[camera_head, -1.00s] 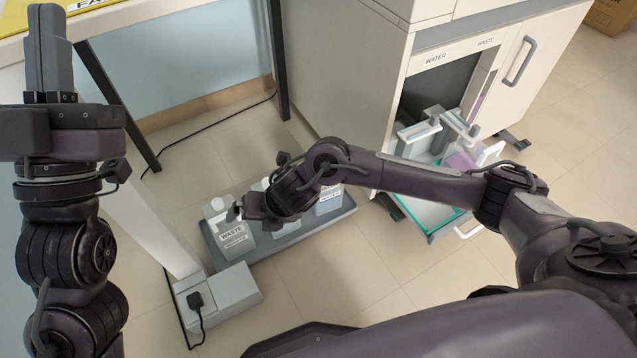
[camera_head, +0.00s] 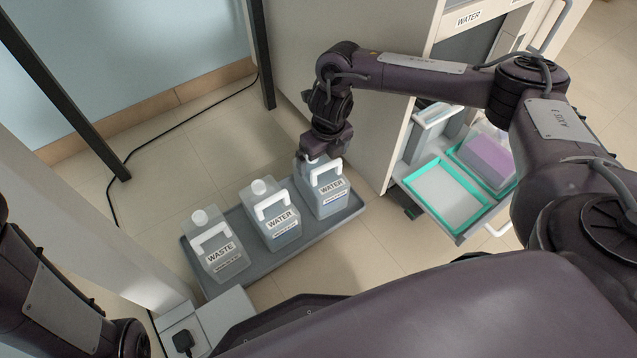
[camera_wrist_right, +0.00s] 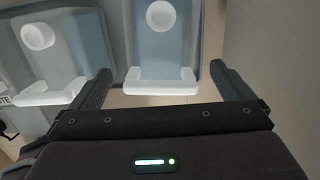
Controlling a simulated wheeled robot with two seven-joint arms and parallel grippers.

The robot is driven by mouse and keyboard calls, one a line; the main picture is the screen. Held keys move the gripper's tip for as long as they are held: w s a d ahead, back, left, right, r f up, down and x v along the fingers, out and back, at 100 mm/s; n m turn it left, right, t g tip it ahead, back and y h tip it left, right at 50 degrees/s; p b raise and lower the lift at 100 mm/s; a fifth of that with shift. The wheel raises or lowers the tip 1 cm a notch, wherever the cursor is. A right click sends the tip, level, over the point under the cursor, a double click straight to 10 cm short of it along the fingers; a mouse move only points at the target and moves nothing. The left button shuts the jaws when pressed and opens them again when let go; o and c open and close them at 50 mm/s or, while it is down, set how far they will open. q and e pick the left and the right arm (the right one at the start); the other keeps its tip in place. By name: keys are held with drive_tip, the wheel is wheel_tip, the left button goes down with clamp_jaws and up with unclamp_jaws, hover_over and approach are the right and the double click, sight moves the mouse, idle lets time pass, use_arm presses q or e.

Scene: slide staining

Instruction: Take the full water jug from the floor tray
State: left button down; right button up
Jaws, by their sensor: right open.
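Two jugs labelled WATER stand upright on the grey floor tray (camera_head: 258,278): the right water jug (camera_head: 334,204) at its right end and the middle water jug (camera_head: 286,236) beside it. Both have white caps and white handles and look bluish; I cannot tell their fill levels. My right gripper (camera_head: 318,160) is just above the right water jug and hides its cap. In the right wrist view my right gripper (camera_wrist_right: 160,72) is open, with its fingers on either side of that jug's white handle (camera_wrist_right: 160,88). My left gripper is out of view.
A jug labelled WASTE (camera_head: 218,254) stands at the tray's left end. The cabinet (camera_head: 375,120) rises close to the right, with a pulled-out drawer holding green-rimmed trays (camera_head: 445,202). A black cable (camera_head: 180,125) runs along the floor behind.

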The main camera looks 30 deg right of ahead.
sight(321, 178)
drive_tip(key=f+b, duration=0.1)
drive_tip(key=f, duration=0.1)
drive_tip(key=f+b, duration=0.2)
drive_tip(key=w+f+b, duration=0.1)
drive_tip(key=f+b, duration=0.1)
drive_tip(key=shift+f, duration=0.3)
drive_tip(key=shift+r, duration=0.1)
drive_tip(key=c, duration=1.6)
drive_tip(key=shift+r, duration=0.15)
drive_tip(key=shift+c, duration=0.7)
